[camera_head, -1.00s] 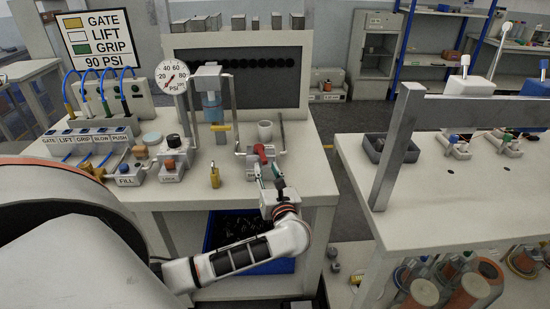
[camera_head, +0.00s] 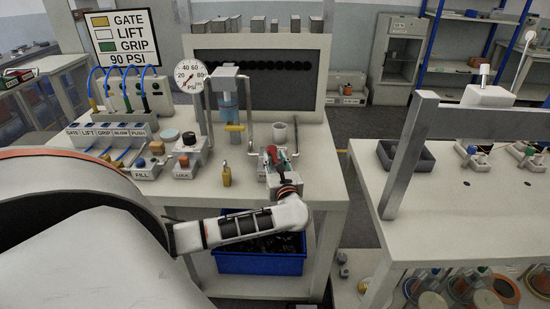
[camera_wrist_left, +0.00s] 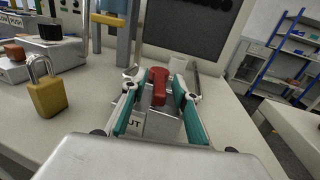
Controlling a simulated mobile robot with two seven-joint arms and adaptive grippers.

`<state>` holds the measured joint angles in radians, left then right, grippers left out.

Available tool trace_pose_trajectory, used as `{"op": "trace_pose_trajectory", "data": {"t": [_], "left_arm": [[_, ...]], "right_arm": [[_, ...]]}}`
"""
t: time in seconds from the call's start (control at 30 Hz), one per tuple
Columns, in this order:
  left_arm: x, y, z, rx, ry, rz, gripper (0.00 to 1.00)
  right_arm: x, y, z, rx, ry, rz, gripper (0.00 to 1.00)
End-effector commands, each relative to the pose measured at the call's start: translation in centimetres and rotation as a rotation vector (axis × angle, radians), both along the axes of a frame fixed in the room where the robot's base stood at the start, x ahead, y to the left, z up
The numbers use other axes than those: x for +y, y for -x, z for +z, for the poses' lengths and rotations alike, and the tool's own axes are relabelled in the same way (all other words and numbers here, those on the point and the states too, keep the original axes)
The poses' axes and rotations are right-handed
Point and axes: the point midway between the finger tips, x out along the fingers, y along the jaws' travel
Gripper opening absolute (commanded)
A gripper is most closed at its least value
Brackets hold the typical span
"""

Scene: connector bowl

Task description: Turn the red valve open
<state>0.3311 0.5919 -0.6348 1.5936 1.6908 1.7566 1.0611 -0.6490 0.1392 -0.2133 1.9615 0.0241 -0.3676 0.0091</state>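The red valve handle (camera_head: 271,154) stands on a light block near the front right of the left bench. It also shows in the left wrist view (camera_wrist_left: 158,84), upright between my fingers. My left gripper (camera_head: 279,163) reaches in from the front with teal-padded fingers. In the left wrist view the left gripper (camera_wrist_left: 160,98) is open, one finger on each side of the handle, with gaps showing. The block's label is partly hidden by the left finger. My right gripper is not in view.
A yellow padlock (camera_head: 226,175) stands left of the valve; it is close in the wrist view (camera_wrist_left: 46,95). A white cup (camera_head: 279,132) and a blue cylinder (camera_head: 228,104) stand behind. A pressure gauge (camera_head: 190,76) is at left. A blue bin (camera_head: 260,262) sits below.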

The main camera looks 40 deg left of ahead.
Motion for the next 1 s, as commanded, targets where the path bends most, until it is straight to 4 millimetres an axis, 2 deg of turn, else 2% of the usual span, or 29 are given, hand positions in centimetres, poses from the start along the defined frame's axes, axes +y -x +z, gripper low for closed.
{"op": "trace_pose_trajectory", "data": {"t": [0.3, 0.4, 0.43, 1.0], "left_arm": [[0.27, -0.17, -0.05, 0.0, 0.0, 0.0, 0.29], [0.27, -0.16, -0.04, 0.0, 0.0, 0.0, 0.03], [0.27, -0.16, -0.04, 0.0, 0.0, 0.0, 0.0], [0.21, -0.19, -0.08, 0.0, 0.001, 0.006, 0.0]], "right_arm": [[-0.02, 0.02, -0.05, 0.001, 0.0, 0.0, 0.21], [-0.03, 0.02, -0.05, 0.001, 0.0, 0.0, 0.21], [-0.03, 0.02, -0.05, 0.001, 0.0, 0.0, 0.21], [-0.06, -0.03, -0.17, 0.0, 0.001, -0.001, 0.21]]}}
